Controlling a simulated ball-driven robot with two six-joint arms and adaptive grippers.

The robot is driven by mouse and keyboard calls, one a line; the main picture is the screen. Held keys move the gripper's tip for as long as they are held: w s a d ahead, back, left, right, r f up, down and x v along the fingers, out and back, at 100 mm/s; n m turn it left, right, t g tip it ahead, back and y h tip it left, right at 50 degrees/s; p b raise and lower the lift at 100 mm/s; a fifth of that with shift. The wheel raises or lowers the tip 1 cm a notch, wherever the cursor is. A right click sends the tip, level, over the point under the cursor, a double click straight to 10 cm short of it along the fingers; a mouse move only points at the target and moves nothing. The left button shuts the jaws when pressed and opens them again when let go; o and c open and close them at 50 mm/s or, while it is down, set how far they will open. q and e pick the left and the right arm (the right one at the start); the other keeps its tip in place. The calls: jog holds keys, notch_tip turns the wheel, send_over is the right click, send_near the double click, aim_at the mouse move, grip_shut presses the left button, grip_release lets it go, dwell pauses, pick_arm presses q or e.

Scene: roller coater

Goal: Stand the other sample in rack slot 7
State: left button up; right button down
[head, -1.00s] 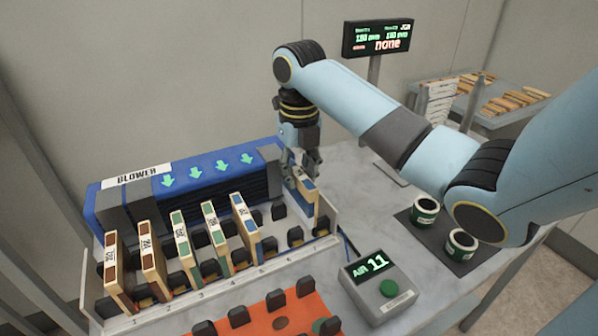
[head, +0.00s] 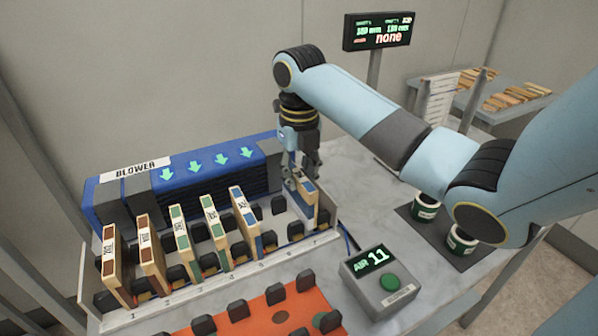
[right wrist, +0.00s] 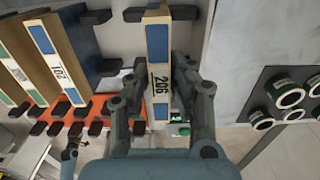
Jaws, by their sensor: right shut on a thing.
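My right gripper (head: 303,182) is shut on a thin sample panel (head: 307,204) with blue marks at the right end of the white rack (head: 327,238). The panel stands upright among the dark clips near the slot marked 7. In the right wrist view the fingers (right wrist: 160,95) lie on both sides of this panel (right wrist: 157,45), whose label seems to read 206. Its lower edge is partly hidden, so I cannot tell whether it rests on the rack floor. Another blue-marked panel (head: 245,218) stands to its left, across an empty space. My left gripper is not seen.
Green- and brown-marked panels (head: 181,235) fill slots further left. The blue blower (head: 215,165) stands behind the rack. An orange board (head: 262,308) with clips and a grey control box (head: 378,283) reading AIR 11 lie in front. Green-labelled cans (head: 426,207) stand at the right.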

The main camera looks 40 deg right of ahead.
jog(key=shift+f, duration=0.1)
jog(key=shift+f+b, duration=0.7)
jog(key=shift+f, duration=0.55)
jog(key=c, duration=0.7)
grip_release()
